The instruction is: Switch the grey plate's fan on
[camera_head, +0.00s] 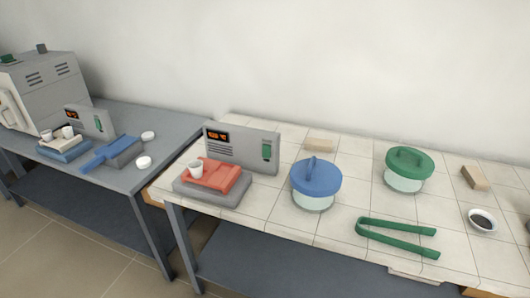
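The grey plate (183,192) lies at the left end of the white tiled table. A red tray (224,181) sits on it, with a small white cup (195,169) on the tray. A grey panel (240,145) stands upright just behind the plate. It has a lit orange display (217,136) and a green switch (266,151) at its right end. The switch's position is too small to tell. Neither of my grippers is in view.
A blue-lidded jar (315,177), a green-lidded jar (408,164) and green tongs (398,236) stand or lie to the right. The left table (125,180) bears a furnace (42,85), a blue plate (65,152) and a second panel (92,121).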

